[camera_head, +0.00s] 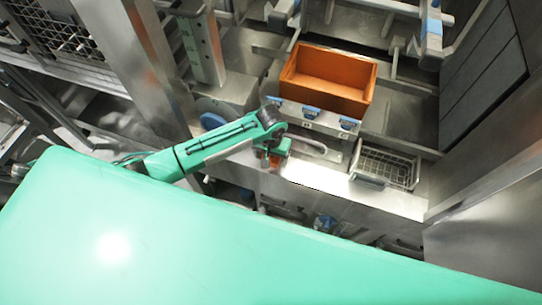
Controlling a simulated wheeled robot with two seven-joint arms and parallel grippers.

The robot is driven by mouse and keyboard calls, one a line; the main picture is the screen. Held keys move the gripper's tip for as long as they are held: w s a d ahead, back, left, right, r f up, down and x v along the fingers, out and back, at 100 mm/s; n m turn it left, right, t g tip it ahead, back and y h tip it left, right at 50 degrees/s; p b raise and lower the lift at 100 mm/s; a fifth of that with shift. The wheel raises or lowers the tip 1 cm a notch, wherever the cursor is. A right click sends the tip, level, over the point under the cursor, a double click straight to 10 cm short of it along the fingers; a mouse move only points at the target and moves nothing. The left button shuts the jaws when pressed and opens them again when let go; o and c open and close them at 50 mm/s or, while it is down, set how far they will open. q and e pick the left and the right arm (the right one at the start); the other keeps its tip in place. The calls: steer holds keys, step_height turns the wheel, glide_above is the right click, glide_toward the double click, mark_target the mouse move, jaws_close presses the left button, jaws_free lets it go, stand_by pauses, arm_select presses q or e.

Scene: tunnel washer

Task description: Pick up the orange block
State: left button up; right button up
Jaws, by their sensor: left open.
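A small orange-red piece (264,157), possibly the orange block, shows beside my left gripper at the metal ledge. It is small and partly hidden by the gripper. My left arm comes in from the left, and my left gripper (276,158) is open, pointing down close to this piece. I cannot tell whether they touch or whether the piece lies between the fingers. My right gripper is not in view.
A large open orange box (328,82) stands behind the gripper. A wire basket (386,165) sits to the right on the metal ledge (325,180). A curved grey handle (307,144) is just right of the gripper. Metal posts and walls flank the space.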

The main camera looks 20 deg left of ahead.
arm_select(q)
steer(key=c, duration=1.1)
step_height(320, 180, up, 14)
steer(key=b, duration=0.5)
step_height(320, 180, up, 6)
steer(key=p, duration=0.2)
glide_above(271, 157)
steer(key=shift+w, duration=0.1)
